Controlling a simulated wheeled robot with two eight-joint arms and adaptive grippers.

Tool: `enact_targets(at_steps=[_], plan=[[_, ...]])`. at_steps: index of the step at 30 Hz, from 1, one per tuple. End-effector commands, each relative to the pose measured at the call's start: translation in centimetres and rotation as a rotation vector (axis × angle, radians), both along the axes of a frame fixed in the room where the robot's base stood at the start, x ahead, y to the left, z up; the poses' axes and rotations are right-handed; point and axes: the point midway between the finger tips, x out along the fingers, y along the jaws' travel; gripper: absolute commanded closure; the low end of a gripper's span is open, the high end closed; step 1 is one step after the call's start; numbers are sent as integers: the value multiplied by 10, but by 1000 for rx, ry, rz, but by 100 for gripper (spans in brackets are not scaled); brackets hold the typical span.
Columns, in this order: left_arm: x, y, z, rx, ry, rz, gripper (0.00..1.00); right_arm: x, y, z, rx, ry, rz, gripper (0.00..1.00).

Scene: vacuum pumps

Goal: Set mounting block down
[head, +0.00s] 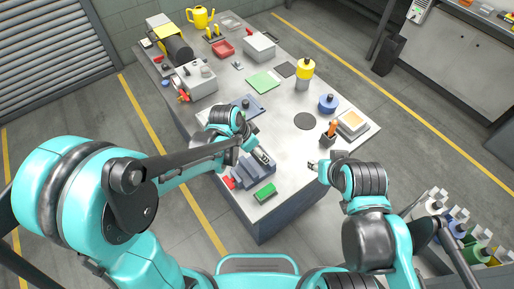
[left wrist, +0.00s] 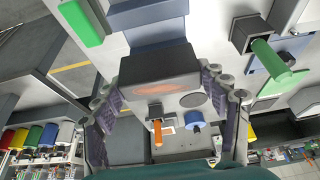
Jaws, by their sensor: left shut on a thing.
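My left gripper (head: 262,156) is over the near part of the table, next to a blue-grey stepped block (head: 252,180). In the left wrist view its two purple-padded fingers (left wrist: 163,88) are shut on a dark grey block (left wrist: 158,78), which I take for the mounting block. The blue-grey stepped block (left wrist: 150,15) lies just beyond the held block there. I cannot tell whether the held block touches the table. My right gripper (head: 312,165) is above the table at the right, apart from the block; its finger opening is too small to judge.
A green block (head: 265,193) and a red piece (head: 230,182) lie by the near edge. A dark holder with an orange handle (head: 331,130), a blue round part (head: 328,103) and a dark disc (head: 305,121) stand to the right. The table centre (head: 278,128) is clear.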

Motion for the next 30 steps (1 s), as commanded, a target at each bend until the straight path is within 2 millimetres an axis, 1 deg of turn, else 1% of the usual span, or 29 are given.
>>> enact_targets(at_steps=[5, 15, 18, 30], plan=[[0, 0, -10, -1, 0, 1, 77, 0, 0, -10, 0, 0, 0, 60], [0, 0, -43, -1, 0, 1, 77, 0, 0, -40, 0, 0, 0, 60], [0, 0, -49, -1, 0, 1, 77, 0, 0, -45, 0, 0, 0, 60], [0, 0, -50, -1, 0, 1, 77, 0, 0, -46, 0, 0, 0, 60]])
